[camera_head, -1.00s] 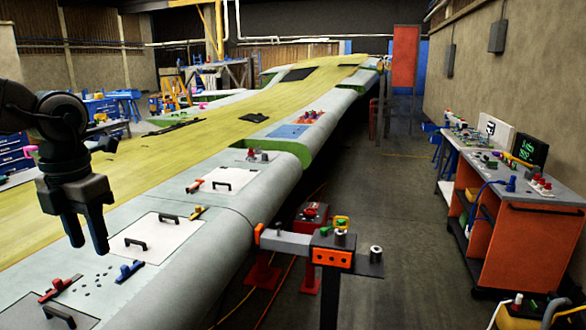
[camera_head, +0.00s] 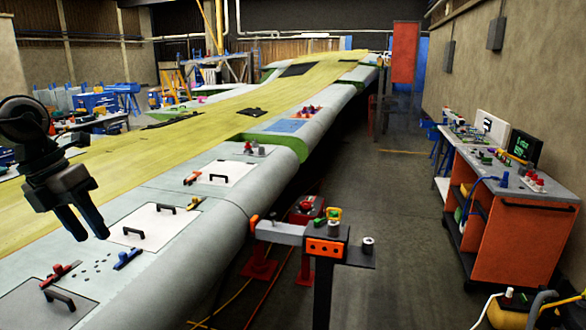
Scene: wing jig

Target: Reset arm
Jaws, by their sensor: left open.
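My left gripper (camera_head: 88,228) hangs at the left of the view, pointing down, with its two dark fingers apart and nothing between them. It is above the grey edge of the wing (camera_head: 215,195). A white panel with two black handles (camera_head: 160,226) lies just right of the fingertips. A blue clamp-like tool (camera_head: 128,259) and a red one (camera_head: 60,274) lie on the wing below. My right gripper is not in view.
A dark stand with an orange block (camera_head: 326,248) stands beside the wing, with a red device (camera_head: 306,208) behind it. An orange workbench (camera_head: 520,235) is at the right wall. The grey floor aisle (camera_head: 400,220) between is mostly clear.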

